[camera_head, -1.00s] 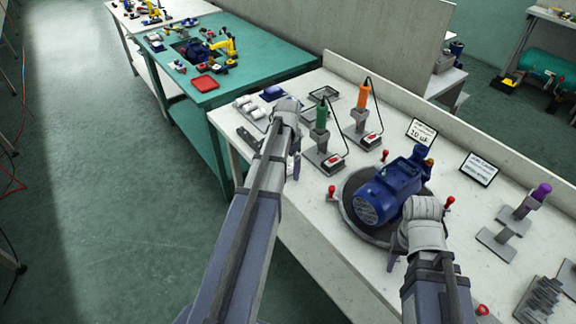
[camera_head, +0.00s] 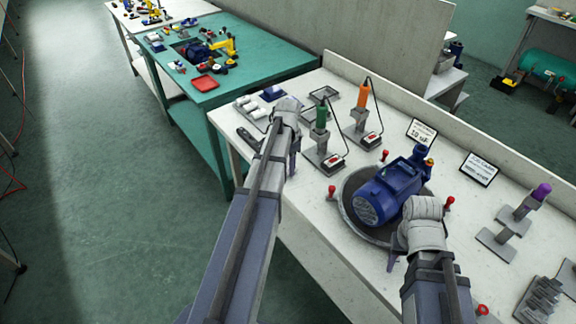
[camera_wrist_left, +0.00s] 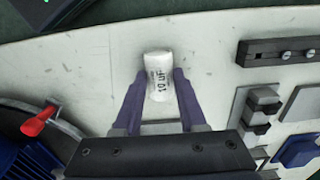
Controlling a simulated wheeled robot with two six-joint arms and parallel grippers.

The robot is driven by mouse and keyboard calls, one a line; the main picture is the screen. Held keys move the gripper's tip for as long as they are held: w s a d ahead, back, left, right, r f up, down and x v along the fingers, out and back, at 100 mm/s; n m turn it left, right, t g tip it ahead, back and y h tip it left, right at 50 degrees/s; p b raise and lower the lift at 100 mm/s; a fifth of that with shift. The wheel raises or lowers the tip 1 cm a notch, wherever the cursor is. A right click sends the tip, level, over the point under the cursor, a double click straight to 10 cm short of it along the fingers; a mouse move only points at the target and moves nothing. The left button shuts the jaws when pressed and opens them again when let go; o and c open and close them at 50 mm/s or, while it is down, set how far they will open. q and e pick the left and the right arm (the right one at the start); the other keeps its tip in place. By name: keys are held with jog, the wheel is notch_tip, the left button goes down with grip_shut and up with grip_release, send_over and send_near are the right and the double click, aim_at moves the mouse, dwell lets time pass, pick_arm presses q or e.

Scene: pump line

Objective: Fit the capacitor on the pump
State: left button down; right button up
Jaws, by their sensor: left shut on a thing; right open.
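The capacitor (camera_wrist_left: 158,78) is a white cylinder marked 10 uF. In the left wrist view it sits between the purple fingers of my left gripper (camera_wrist_left: 158,92), which is shut on it. My arm hides the capacitor in the head view, where my left gripper (camera_head: 293,163) is over the bench's front edge, left of the pump. The blue pump (camera_head: 388,196) lies on a round dark turntable (camera_head: 348,212); its corner also shows in the left wrist view (camera_wrist_left: 32,160). My right gripper (camera_head: 393,263) is open by the turntable's near edge, mostly hidden by its wrist.
Red-knobbed clamps (camera_head: 332,190) ring the turntable. Green (camera_head: 321,115) and orange (camera_head: 363,95) tools stand in holders behind my left gripper. Other white cylinders (camera_head: 246,103) lie at the bench's left end. A 10 uF sign (camera_head: 421,133) stands behind the pump.

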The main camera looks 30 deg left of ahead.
jog(key=shift+r, duration=0.1)
pick_arm(q)
jog(key=shift+r+p, duration=2.5)
jog(key=shift+p, duration=0.05)
pick_arm(e)
jog(key=shift+r, duration=2.45)
